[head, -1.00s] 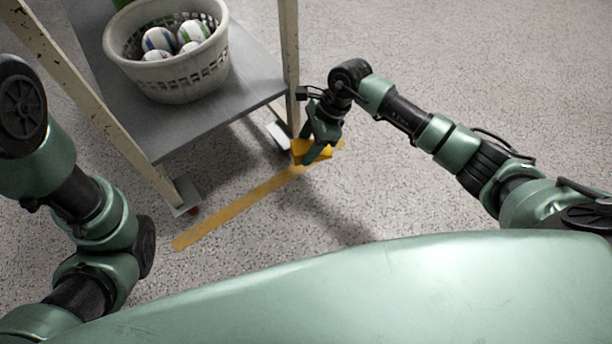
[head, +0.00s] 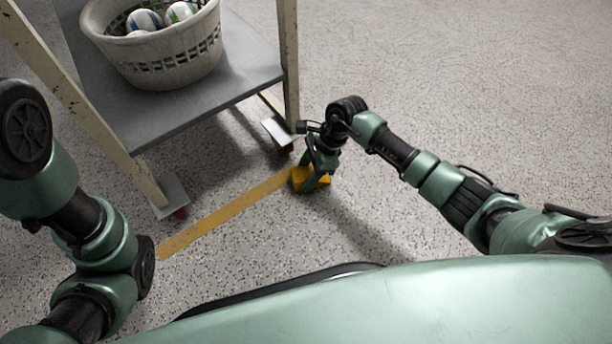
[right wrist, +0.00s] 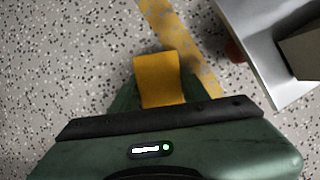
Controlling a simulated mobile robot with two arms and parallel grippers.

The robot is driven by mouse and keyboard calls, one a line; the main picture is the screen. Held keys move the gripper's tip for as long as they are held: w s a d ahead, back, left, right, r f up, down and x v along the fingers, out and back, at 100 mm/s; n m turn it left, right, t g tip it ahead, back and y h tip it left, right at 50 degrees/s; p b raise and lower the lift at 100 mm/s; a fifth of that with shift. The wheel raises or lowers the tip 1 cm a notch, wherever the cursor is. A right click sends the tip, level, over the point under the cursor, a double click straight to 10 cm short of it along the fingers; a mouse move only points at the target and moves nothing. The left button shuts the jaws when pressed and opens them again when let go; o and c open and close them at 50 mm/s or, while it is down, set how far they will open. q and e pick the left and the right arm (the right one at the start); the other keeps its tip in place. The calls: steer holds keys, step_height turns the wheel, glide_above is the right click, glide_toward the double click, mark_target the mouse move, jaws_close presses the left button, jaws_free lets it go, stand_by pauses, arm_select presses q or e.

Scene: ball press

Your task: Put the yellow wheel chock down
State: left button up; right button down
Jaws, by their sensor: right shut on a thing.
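The yellow wheel chock (head: 318,182) is held in my right gripper (head: 308,176), low over the speckled floor at the right end of a yellow floor stripe. In the right wrist view the chock (right wrist: 158,78) sits between the green fingers of my right gripper (right wrist: 155,92), which are shut on it. I cannot tell for sure whether its underside touches the floor. My left arm shows at the left edge, but its gripper is out of the picture.
A wheeled cart with a grey shelf (head: 215,95) stands at the upper left. It carries a white basket (head: 165,60) of balls. A cart caster (head: 282,135) is close to the chock. The yellow stripe (head: 225,213) runs along the cart's front. The floor at right is clear.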

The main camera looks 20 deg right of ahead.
steer(key=c, duration=0.7)
jaws_free()
steer(key=shift+f, duration=0.1)
steer(key=shift+p+v, duration=3.75)
steer(key=shift+v, duration=2.45)
steer(key=shift+a, duration=0.1)
